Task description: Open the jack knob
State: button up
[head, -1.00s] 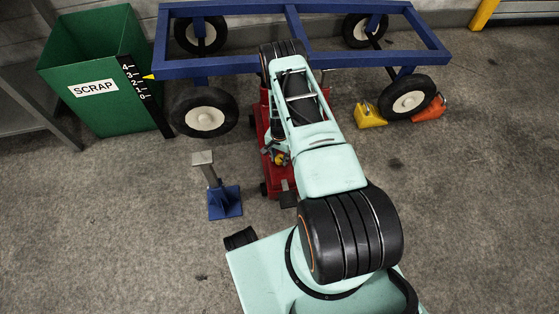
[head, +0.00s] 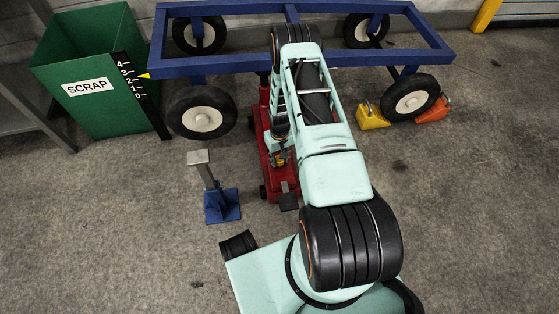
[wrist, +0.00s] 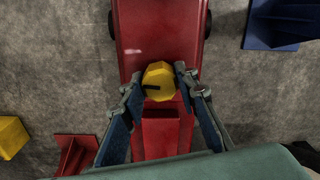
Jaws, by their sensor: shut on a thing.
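The yellow jack knob (wrist: 160,80) sits on the red jack and has a black mark on its left side in the wrist view. My gripper (wrist: 157,84) has one finger on each side of the knob, shut on it. The red jack (wrist: 160,30) runs up the middle of the wrist view. In the head view the jack (head: 268,165) stands under the blue cart frame (head: 230,66). My arm hides part of the jack there. The knob shows small and yellow (head: 280,159) beside my gripper (head: 280,150).
A blue stand (head: 221,204) stands left of the jack. Yellow (head: 371,116) and orange (head: 434,110) chocks sit at the right cart wheel (head: 412,98). A green scrap bin (head: 105,115) with a black number scale (head: 142,95) is at left. Floor at right is clear.

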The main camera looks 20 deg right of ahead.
aim_at(279, 159)
jog(key=shift+n, duration=0.7)
jog(key=o, duration=1.1)
jog(key=shift+o, duration=0.2)
notch_tip(279, 159, up, 12)
dwell(0.3)
